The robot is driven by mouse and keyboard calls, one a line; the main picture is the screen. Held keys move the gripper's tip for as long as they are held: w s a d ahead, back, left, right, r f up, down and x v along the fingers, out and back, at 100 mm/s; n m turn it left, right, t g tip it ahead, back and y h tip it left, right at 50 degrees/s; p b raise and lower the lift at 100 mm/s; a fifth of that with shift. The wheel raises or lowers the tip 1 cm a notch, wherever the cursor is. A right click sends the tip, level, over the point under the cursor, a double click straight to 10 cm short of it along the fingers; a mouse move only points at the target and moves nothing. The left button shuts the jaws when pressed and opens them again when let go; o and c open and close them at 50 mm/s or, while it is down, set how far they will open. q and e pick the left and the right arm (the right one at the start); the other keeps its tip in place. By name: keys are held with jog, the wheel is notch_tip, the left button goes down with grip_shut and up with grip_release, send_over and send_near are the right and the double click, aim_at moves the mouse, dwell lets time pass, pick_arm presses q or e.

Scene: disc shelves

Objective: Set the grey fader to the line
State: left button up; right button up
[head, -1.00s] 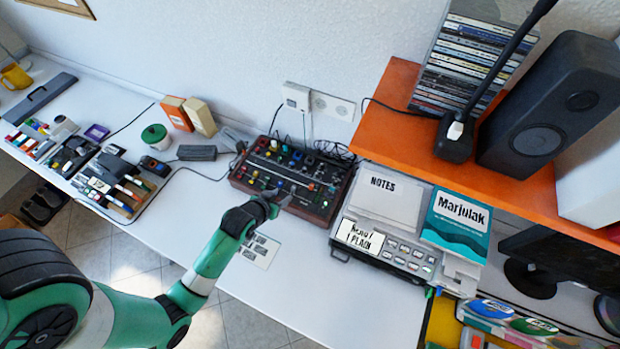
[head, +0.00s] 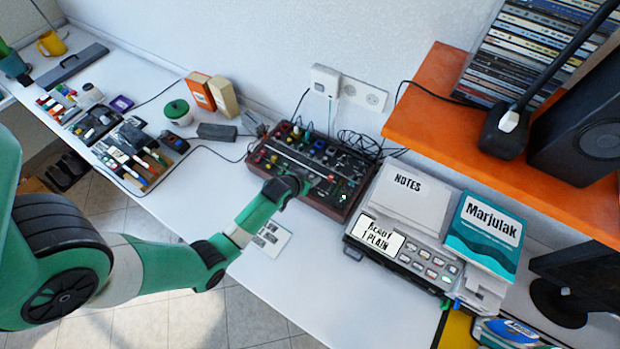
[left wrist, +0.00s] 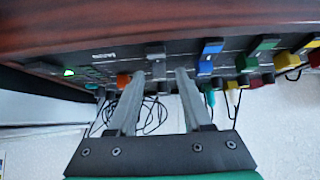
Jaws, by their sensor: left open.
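The mixer (head: 345,190) is a dark box with wood-red sides, coloured knobs and faders, on the white desk. In the left wrist view, the grey fader (left wrist: 155,50) has a grey cap between the orange knob (left wrist: 124,80) and the blue fader (left wrist: 209,52). My left gripper (head: 318,180) is over the mixer's front part. In the left wrist view my left gripper (left wrist: 160,76) is open, with its fingers on either side of the grey cap; whether they touch it I cannot tell. The line is too small to make out. My right gripper is not in view.
The green fader (left wrist: 263,48) is beyond the blue one. A device with a notes pad (head: 405,198) stands right of the mixer. An orange shelf (head: 440,125) overhangs at the right. Cables lie behind the mixer. The desk front is clear apart from a printed sheet (head: 270,240).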

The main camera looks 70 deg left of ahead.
pick_arm(q)
grip_shut()
dwell(1.4)
